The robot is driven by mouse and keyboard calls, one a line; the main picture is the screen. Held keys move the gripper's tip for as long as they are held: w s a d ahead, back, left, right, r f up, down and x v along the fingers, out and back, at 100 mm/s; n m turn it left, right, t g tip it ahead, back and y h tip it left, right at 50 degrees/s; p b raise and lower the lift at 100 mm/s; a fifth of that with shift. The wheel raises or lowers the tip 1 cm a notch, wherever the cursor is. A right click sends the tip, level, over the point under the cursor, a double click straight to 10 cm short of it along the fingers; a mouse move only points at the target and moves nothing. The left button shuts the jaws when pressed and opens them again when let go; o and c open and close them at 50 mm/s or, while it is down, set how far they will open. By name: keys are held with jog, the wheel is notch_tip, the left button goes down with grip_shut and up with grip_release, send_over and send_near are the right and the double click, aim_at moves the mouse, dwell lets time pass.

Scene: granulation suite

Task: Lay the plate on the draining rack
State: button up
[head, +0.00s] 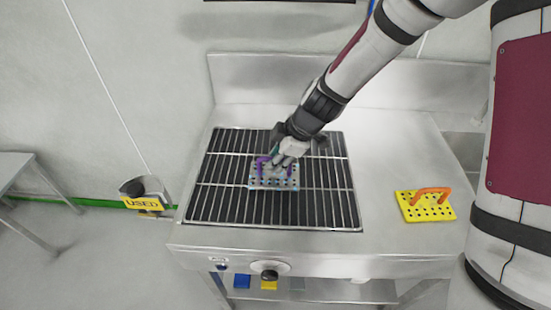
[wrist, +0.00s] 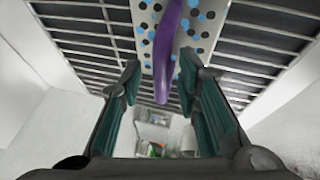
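The plate (head: 275,182) is pale with dark holes, blue spots and a purple handle. It appears to lie flat on the draining rack (head: 215,205), near the rack's middle. The wrist view shows the plate (wrist: 205,30) against the rack bars (wrist: 85,12), with its purple handle (wrist: 167,45) running between my fingers. My gripper (head: 277,162) is right above the plate at the handle. In the wrist view my gripper (wrist: 160,75) has its green-padded fingers spread, with a gap on the left of the handle; the right finger is close to it. The head view partly hides the handle behind my gripper.
A yellow perforated plate (head: 425,206) with an orange handle lies on the steel counter (head: 385,180) at right. A holder with a yellow "USED" sign (head: 143,203) is at the left. A knob (head: 269,274) is on the counter's front. The counter between rack and yellow plate is clear.

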jog(key=v, duration=1.2)
jog(key=s+d+r+m+t+h, duration=0.1)
jog(key=s+d+r+m+h, duration=0.1)
jog(key=s+d+r+m, duration=0.5)
jog(key=s+d+r+m+t+h, duration=0.1)
jog(key=s+d+r+m+h, duration=0.1)
jog(key=s+d+r+m, duration=0.5)
jog(key=shift+s+d+m+t, duration=0.3)
jog(key=shift+s+d+m, duration=0.4)
jog(key=shift+s+m, duration=2.25)
jog(key=shift+s+n, duration=0.8)
jog(key=shift+n, duration=0.05)
